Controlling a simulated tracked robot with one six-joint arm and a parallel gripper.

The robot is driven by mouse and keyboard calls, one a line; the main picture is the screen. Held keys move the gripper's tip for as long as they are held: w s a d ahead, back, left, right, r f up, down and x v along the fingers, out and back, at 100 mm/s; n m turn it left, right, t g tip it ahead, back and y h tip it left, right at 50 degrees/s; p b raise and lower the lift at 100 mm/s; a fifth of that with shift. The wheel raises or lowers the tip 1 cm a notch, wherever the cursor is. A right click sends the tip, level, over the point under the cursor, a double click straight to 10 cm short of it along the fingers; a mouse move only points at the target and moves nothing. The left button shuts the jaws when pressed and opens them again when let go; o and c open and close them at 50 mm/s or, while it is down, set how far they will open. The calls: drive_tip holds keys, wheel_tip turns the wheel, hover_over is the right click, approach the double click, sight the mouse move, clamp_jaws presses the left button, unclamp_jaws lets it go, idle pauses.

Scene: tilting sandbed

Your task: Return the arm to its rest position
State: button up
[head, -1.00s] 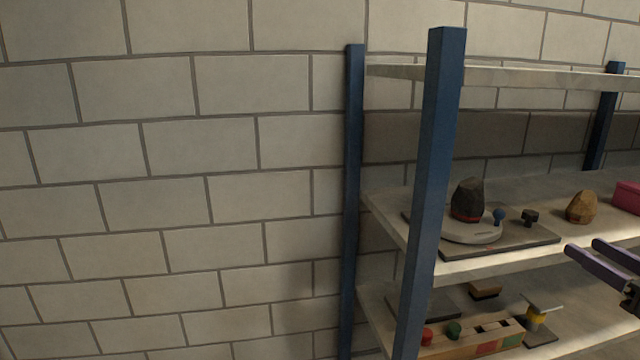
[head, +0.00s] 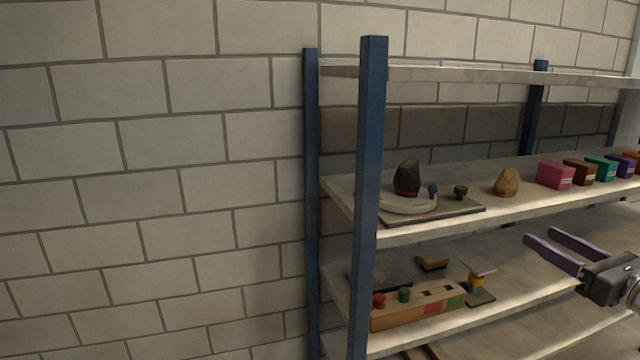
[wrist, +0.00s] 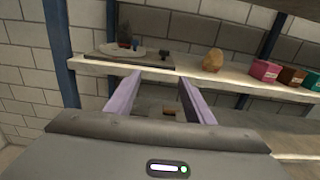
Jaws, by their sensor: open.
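My gripper (head: 550,240) is at the right of the head view, in front of the shelf rack, with its two purple fingers apart and nothing between them. The fingers point left toward the rack, around the height between the middle and lower shelves. In the wrist view my gripper (wrist: 152,95) also shows open and empty, with the edge of the middle shelf (wrist: 235,85) beyond the fingertips.
Blue posts (head: 368,200) hold the shelves. The middle shelf (head: 440,227) carries a dark rock (head: 407,178) on a tilted disc, a tan rock (head: 507,183) and several coloured boxes (head: 555,175). Below stands a wooden block tray (head: 395,320). A block wall (head: 150,180) fills the left.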

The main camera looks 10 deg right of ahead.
drive_tip(key=a+f+n+g+y, duration=0.2)
drive_tip(key=a+f+n+g, duration=0.15)
drive_tip(key=a, duration=0.55)
drive_tip(key=w+a+f+n+g+y, duration=0.1)
drive_tip(key=a+f+n+g, duration=0.1)
drive_tip(key=a+n, duration=0.45)
drive_tip(key=a+f+n+g+y, duration=0.2)
drive_tip(key=a+n+g, duration=0.1)
drive_tip(key=a, duration=0.7)
drive_tip(key=s+a+f+n+g+h, duration=0.2)
drive_tip(key=s+a+n, duration=0.4)
drive_tip(key=n, duration=0.5)
drive_tip(key=s+a+f+n+g+h, duration=0.2)
drive_tip(key=s+a+f+n+h, duration=0.2)
drive_tip(key=n, duration=0.6)
drive_tip(key=shift+s+a+f+n+h, duration=0.4)
drive_tip(key=shift+s+a+f, duration=0.85)
drive_tip(key=shift+s+a, duration=0.55)
drive_tip(key=shift+d, duration=0.1)
